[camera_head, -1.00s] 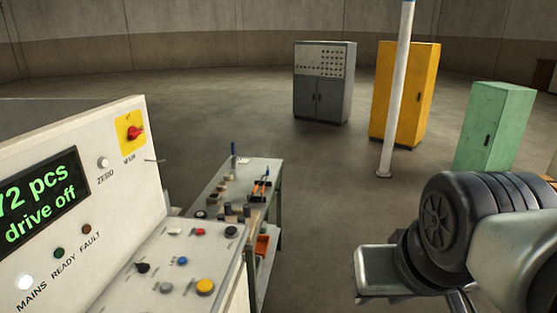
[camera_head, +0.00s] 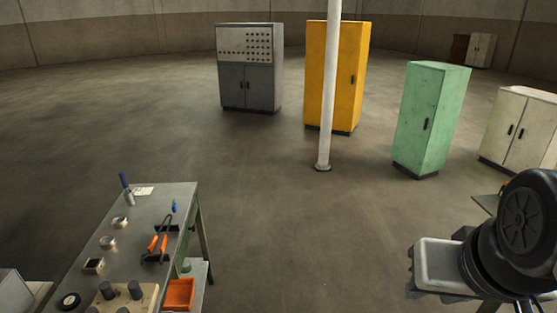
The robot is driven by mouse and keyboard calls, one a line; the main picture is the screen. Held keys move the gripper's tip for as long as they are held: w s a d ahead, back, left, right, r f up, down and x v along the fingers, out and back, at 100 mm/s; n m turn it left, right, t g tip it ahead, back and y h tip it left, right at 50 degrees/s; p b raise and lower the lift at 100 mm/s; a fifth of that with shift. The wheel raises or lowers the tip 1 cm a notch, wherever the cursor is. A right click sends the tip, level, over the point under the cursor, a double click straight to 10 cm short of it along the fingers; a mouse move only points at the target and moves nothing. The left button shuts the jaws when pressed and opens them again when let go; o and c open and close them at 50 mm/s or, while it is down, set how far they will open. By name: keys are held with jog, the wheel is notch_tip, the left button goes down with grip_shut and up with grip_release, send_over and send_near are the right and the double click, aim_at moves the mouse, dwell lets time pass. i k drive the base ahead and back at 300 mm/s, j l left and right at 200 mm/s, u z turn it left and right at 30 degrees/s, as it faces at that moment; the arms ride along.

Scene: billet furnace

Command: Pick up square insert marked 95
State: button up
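A grey workbench (camera_head: 150,236) stands at the lower left and carries several small parts. Among them are a square dark-topped insert (camera_head: 93,265) and two round metal pieces, one nearer (camera_head: 108,243) and one farther (camera_head: 120,223). No number can be read on any of them, so I cannot tell whether the square one is marked 95. My arm shows at the lower right, far from the bench. Its fingertips cannot be made out.
An orange bin (camera_head: 179,295) sits below. A white post (camera_head: 329,90) stands mid-floor before cabinets. Floor right of the bench is clear.

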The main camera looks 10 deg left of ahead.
aim_at(93, 266)
jog(key=i+u, duration=0.25)
jog(key=i, duration=0.2)
jog(key=i+l+u, duration=0.25)
jog(key=i, duration=0.15)
jog(key=i+l+u, duration=0.2)
jog(key=i, duration=0.25)
jog(key=i+u, duration=0.15)
jog(key=u, duration=0.25)
jog(key=i+u, duration=0.15)
jog(key=u, duration=0.3)
jog(key=i+u, duration=0.15)
jog(key=u, duration=0.25)
jog(key=i+l+u, duration=0.1)
jog(key=u, duration=0.3)
jog(key=i+l+u, duration=0.1)
jog(key=i+u, duration=0.15)
jog(key=u, duration=0.15)
jog(key=i+l+u, duration=0.2)
jog(key=u, duration=0.2)
jog(key=i+l+u, duration=0.25)
jog(key=u, duration=0.2)
